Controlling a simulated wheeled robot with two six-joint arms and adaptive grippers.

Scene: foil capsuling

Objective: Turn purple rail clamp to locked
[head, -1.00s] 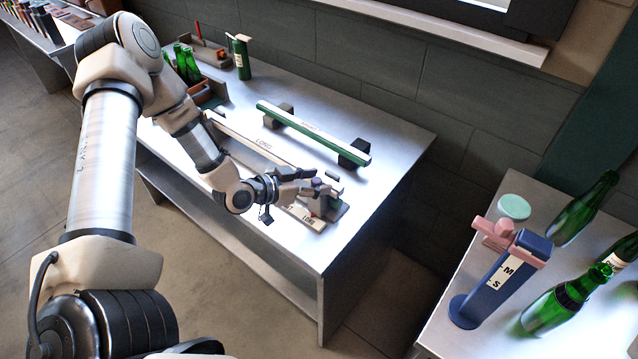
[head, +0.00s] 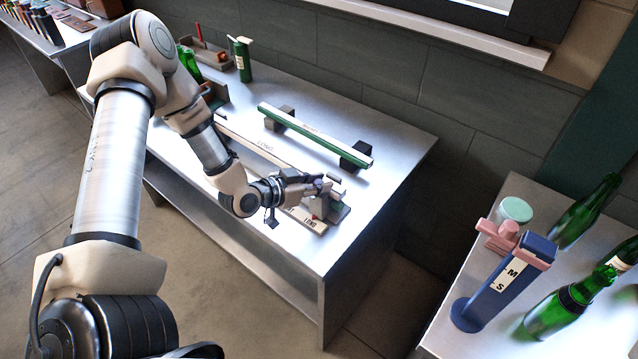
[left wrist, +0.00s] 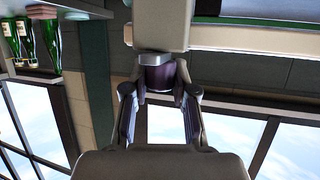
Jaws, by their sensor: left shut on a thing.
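The purple rail clamp (left wrist: 157,76) shows in the left wrist view as a dark purple knob under a pale block. My left gripper (left wrist: 158,92) has a finger on each side of the knob and is shut on it. In the head view my left gripper (head: 322,186) is at the near right end of the cream rail marked LONG (head: 262,147). There the fingers largely hide the clamp, and I cannot read its lock position. My right gripper is in neither view.
A green and white rail (head: 315,136) lies on dark supports behind my gripper. Green bottles and a green canister (head: 243,60) stand at the back left. A second table at right holds a blue stand (head: 500,285) and green bottles.

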